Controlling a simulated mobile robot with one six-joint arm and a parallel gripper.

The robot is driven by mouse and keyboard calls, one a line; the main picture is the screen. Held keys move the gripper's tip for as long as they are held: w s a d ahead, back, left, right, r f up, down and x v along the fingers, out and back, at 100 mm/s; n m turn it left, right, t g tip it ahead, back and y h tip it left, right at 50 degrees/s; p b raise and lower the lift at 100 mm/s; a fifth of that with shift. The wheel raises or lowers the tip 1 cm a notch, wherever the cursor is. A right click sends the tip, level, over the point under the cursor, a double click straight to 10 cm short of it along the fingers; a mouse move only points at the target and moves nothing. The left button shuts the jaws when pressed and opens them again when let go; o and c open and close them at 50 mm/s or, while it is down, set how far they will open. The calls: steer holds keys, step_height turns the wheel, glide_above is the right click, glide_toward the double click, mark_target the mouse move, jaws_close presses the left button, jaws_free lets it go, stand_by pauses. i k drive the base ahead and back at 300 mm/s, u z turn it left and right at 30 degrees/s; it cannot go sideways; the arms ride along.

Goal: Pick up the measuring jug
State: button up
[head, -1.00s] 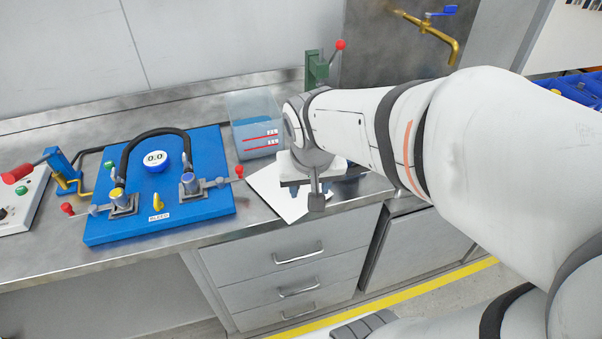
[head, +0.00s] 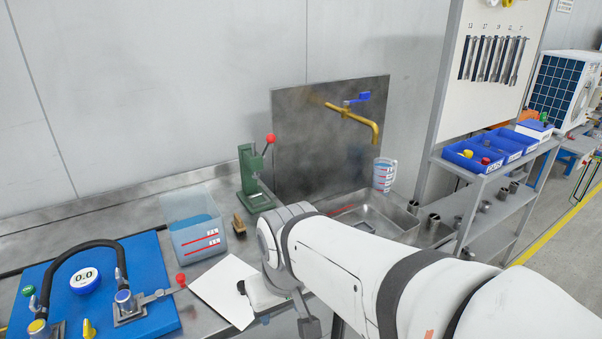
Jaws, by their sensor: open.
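The measuring jug (head: 383,175) is a small clear vessel with blue contents or tint, red marks and a handle on its right. It shows below the spout of the brass tap (head: 360,122), in front of the right part of the metal splash panel. I cannot tell what holds it up. My gripper (head: 285,316) is low in the middle of the head view, at the bench's front edge, partly hidden by my own wrist. It is open and well to the left of and nearer than the jug, not touching it.
A sink (head: 390,218) lies below the tap. A clear tank (head: 195,228) with blue liquid, a brush (head: 239,224) and a green press (head: 252,180) stand left. A white sheet (head: 225,290) lies on the bench. A shelf rack with blue bins (head: 475,156) stands right.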

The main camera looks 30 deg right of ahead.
mark_target(384, 172)
steer(key=z, duration=1.65)
steer(key=k, duration=0.55)
steer(key=z, duration=0.95)
steer(key=k, duration=0.85)
steer(key=z, duration=0.65)
steer(key=i, duration=1.25)
steer(key=u, duration=0.4)
steer(key=i, duration=1.55)
steer(key=u, duration=1.1)
steer(key=i, duration=1.2)
steer(key=u, duration=0.95)
